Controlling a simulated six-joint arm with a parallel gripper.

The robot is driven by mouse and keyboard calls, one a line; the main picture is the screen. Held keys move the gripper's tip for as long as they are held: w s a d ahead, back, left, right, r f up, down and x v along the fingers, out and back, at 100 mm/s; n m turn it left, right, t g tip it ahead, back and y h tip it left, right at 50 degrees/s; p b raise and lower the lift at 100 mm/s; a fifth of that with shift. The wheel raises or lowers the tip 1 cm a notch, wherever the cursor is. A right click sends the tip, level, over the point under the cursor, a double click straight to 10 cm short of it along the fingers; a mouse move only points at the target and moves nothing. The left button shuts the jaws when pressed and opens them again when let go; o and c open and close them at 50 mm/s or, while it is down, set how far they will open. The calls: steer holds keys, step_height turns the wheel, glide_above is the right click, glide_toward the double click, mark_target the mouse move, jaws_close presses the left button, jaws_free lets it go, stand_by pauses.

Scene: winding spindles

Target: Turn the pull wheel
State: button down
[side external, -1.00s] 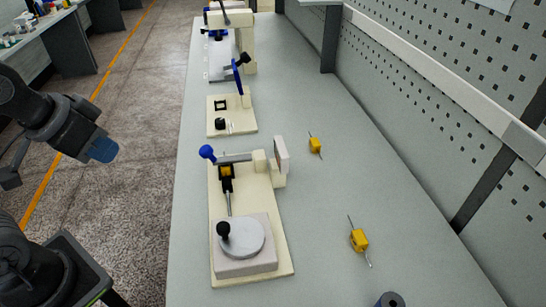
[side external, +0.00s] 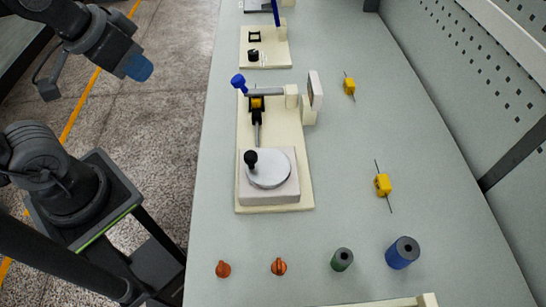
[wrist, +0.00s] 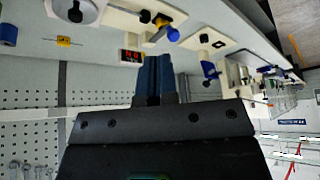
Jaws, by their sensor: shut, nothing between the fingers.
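The pull wheel appears to be the grey disc (side external: 268,169) with an upright black knob (side external: 250,158), on a pale block of the winding fixture. The fixture (side external: 275,197) is a cream board with a blue-knobbed lever (side external: 238,81) and a yellow-and-black spindle (side external: 257,104). My gripper (side external: 139,68) has blue fingers and is over the floor, left of the bench, well apart from the wheel. In the wrist view my gripper (wrist: 153,75) shows its fingers together and empty; the disc (wrist: 84,12) is at the upper left, partly cut off.
Yellow spindles (side external: 383,185) (side external: 349,86) lie right of the fixture. Two orange pieces (side external: 222,269) (side external: 279,266), a green spool (side external: 342,259) and a blue spool (side external: 402,252) stand at the near end. A second fixture (side external: 265,55) is behind. A pegboard wall (side external: 480,60) bounds the right.

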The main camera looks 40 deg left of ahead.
mark_target(251, 153)
stand_by(0.4)
steer(key=c, duration=1.6)
jaws_free()
steer(key=shift+w+d+r, duration=0.1)
steer(key=shift+w+d, duration=0.05)
steer(key=shift+c, duration=0.2)
steer(key=o, duration=0.6)
steer(key=w+d+n+g, duration=0.2)
steer(key=w+d+g, duration=0.1)
steer(key=d, duration=0.4)
steer(key=shift+w+n+h, duration=0.4)
steer(key=shift+w, duration=0.5)
steer(key=shift+o, duration=0.7)
steer(key=w+d+f+n+g, duration=0.2)
steer(key=d+f+n, duration=0.1)
steer(key=d, duration=0.6)
steer(key=shift+w+g+y, duration=0.25)
steer(key=shift+g+y, duration=0.05)
steer(key=shift+y, duration=0.1)
step_height(251, 153, down, 14)
steer(key=shift+r, duration=0.1)
steer(key=shift+c, duration=0.5)
steer(key=c, duration=0.8)
